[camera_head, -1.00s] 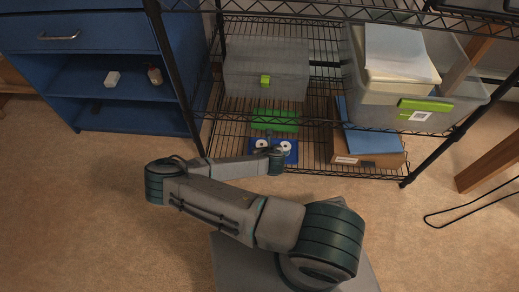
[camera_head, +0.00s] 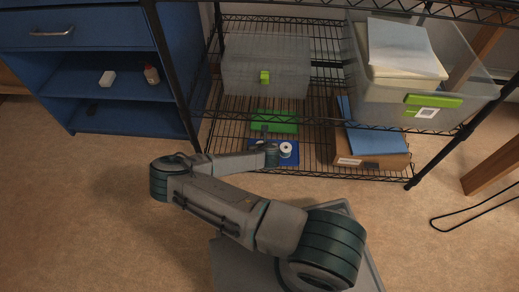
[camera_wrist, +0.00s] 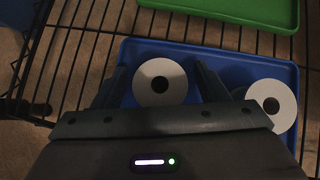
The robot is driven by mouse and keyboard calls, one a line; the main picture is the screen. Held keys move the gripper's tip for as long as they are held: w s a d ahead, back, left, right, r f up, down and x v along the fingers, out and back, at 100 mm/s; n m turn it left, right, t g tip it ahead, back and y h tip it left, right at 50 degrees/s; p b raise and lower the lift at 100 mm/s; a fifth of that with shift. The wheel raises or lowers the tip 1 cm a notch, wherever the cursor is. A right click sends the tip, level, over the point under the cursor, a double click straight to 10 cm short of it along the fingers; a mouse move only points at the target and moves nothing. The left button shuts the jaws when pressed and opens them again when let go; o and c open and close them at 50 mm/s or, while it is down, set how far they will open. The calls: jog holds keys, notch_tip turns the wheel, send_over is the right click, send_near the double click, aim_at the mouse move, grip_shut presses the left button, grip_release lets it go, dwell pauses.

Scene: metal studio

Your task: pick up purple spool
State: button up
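Two spools stand on a blue tray (camera_wrist: 226,62) on the lower wire shelf. In the wrist view both look white or pale grey with dark centres, and no purple shows. One spool (camera_wrist: 145,88) lies between the fingers of my gripper (camera_wrist: 160,70), which is open with clear gaps on both sides. The other spool (camera_wrist: 285,103) is to the right, outside the right finger. In the head view, the right spool (camera_head: 287,149) shows on the blue tray (camera_head: 290,161). My gripper's end (camera_head: 270,150) hides the left spool there.
A green tray (camera_head: 274,122) lies behind the blue one. A grey bin with a green latch (camera_head: 265,77) stands behind it, and a cardboard box with a blue top (camera_head: 375,150) to the right. A black shelf post (camera_head: 175,75) and the upper wire shelf bound the space.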

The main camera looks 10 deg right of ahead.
jog(key=c, duration=0.9)
